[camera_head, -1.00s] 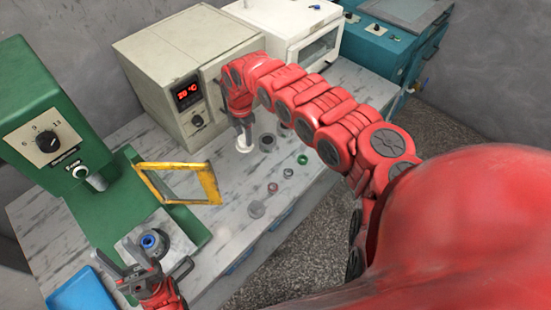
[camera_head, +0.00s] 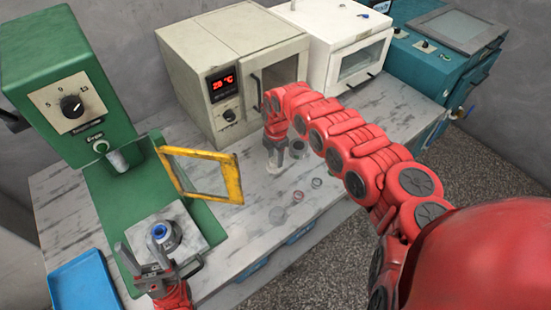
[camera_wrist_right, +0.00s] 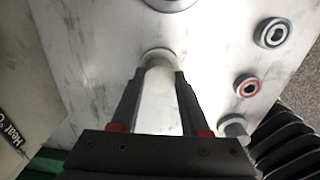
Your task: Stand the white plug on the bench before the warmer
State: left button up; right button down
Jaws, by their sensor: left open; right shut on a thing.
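The warmer (camera_head: 230,85) is the beige box with a red temperature display at the back of the bench. My right gripper (camera_head: 275,150) points down in front of it, shut on the white plug (camera_head: 273,167). In the right wrist view the plug (camera_wrist_right: 158,78) is upright between the fingers (camera_wrist_right: 160,95), which hide part of it. Its foot is at or just above the bench (camera_head: 240,225); I cannot tell whether it touches. My left gripper (camera_head: 143,262) is open and empty by the grey block with a blue-topped part (camera_head: 163,235) on the green press.
Close right of the plug is a dark ring (camera_head: 298,149). A small ring (camera_head: 316,183), a red-centred ring (camera_head: 298,197) and a grey cap (camera_head: 277,215) lie nearer the front edge. The yellow frame (camera_head: 235,180) stands left. A blue tray (camera_head: 82,285) lies front left.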

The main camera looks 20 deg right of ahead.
jog(key=shift+f, duration=0.15)
jog(key=shift+c, duration=2)
grip_release()
notch_tip(320, 180, up, 12)
jog(key=p, duration=0.9)
jog(key=shift+s+r+p, duration=0.15)
jog(key=shift+r+p, duration=0.05)
jog(key=shift+p, duration=0.15)
